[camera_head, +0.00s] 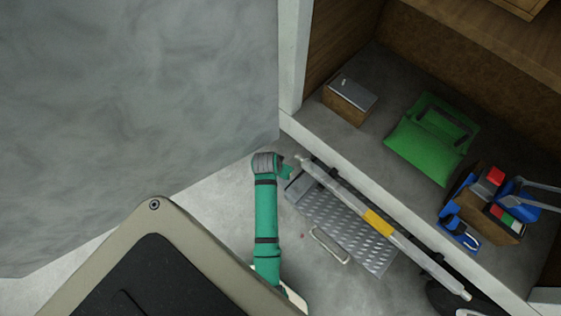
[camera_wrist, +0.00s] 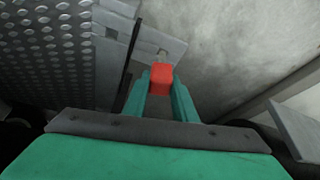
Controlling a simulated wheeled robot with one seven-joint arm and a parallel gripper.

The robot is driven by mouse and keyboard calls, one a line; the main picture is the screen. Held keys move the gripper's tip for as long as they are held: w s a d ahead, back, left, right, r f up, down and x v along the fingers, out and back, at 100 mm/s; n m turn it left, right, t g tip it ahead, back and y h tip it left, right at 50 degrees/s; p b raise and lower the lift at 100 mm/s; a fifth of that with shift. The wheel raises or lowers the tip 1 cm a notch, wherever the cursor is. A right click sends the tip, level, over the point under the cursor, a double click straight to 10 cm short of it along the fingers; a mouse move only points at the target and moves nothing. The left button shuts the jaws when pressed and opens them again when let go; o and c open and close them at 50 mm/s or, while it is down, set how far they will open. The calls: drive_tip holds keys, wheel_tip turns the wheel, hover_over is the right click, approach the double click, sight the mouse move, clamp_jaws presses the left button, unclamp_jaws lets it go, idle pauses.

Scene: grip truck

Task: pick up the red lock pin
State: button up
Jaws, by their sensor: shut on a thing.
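The red lock pin (camera_wrist: 161,76) shows in the wrist view as a small red block between the two green fingertips. My gripper (camera_wrist: 160,88) is shut on it, with one finger on each side. A thin metal loop shows just beyond the red block, in front of a grey plate; I cannot tell whether the pin touches the plate. In the head view my gripper (camera_head: 287,170) is beside the upper left end of the metal tread plate (camera_head: 345,222). The pin cannot be made out clearly there.
A silver bar with a yellow band (camera_head: 378,222) lies along the truck bed's edge. On the bed are a green bag (camera_head: 432,138), a brown box with a grey top (camera_head: 346,103) and a tool caddy (camera_head: 488,208). A grey wall (camera_head: 140,110) stands at left.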

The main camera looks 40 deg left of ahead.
wheel_tip(320, 180, up, 3)
drive_tip(key=shift+r, duration=0.1)
drive_tip(key=s+d, duration=0.3)
drive_tip(key=s, duration=1.4)
drive_tip(key=shift+s+d+r, duration=0.1)
drive_tip(key=shift+s+r, duration=0.05)
drive_tip(key=shift+r, duration=1.15)
drive_tip(key=shift+s+r, duration=0.15)
drive_tip(key=shift+r, duration=1.1)
